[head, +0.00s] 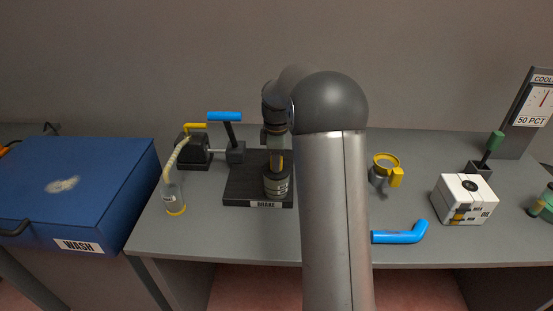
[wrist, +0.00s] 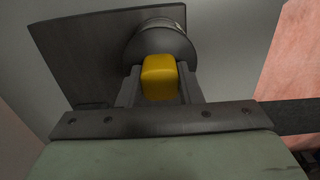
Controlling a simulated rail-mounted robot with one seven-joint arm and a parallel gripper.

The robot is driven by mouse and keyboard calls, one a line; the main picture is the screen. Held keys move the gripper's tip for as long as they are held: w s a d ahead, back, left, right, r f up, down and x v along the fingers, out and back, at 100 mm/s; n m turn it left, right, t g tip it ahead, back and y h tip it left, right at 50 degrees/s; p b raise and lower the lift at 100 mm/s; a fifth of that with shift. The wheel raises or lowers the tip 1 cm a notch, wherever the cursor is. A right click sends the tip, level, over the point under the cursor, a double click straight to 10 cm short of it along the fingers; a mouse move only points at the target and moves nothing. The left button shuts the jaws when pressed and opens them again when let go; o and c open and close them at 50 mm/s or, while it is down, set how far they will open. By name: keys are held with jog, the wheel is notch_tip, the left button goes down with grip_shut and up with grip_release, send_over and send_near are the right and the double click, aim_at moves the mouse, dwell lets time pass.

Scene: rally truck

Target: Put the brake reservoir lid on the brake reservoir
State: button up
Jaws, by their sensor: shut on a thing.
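The brake reservoir (head: 277,188) is a small round grey container with markings. It stands at the front of a dark base (head: 240,190) labelled BRAKE. My gripper (head: 275,163) is directly above it, pointing down. In the wrist view my gripper (wrist: 161,88) is shut on a yellow block, which looks like the grip of the brake reservoir lid (wrist: 161,75). A dark grey round disc spreads out behind the block, with a paler round edge beyond it. The disc overlaps the reservoir in this view, so I cannot tell whether lid and reservoir touch.
A blue-handled lever (head: 225,117) rises at the back of the base. A bottle with a yellow tube (head: 174,197) stands left. Right of my arm are a grey-and-yellow cup (head: 384,168), a blue bent pipe (head: 399,236) and a white box (head: 464,199). My arm hides the bench middle.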

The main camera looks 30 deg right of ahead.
jog(key=shift+f+b, duration=0.3)
jog(key=shift+f, duration=0.25)
jog(key=o, duration=1.1)
jog(key=shift+c, duration=0.2)
jog(key=shift+r, duration=0.15)
notch_tip(320, 180, up, 17)
jog(key=shift+r, duration=0.1)
jog(key=s+a+f+m, duration=0.4)
jog(key=s+a+m, duration=0.1)
jog(key=s+a, duration=0.55)
jog(key=s+a+f+m, duration=0.3)
jog(key=s+f, duration=0.3)
jog(key=s, duration=0.4)
jog(key=s+a+f+m, duration=0.3)
jog(key=s+f+m, duration=0.1)
jog(key=s, duration=0.6)
jog(key=shift+s+a+f+t, duration=0.3)
jog(key=shift+s+f, duration=0.1)
jog(key=shift+f, duration=0.45)
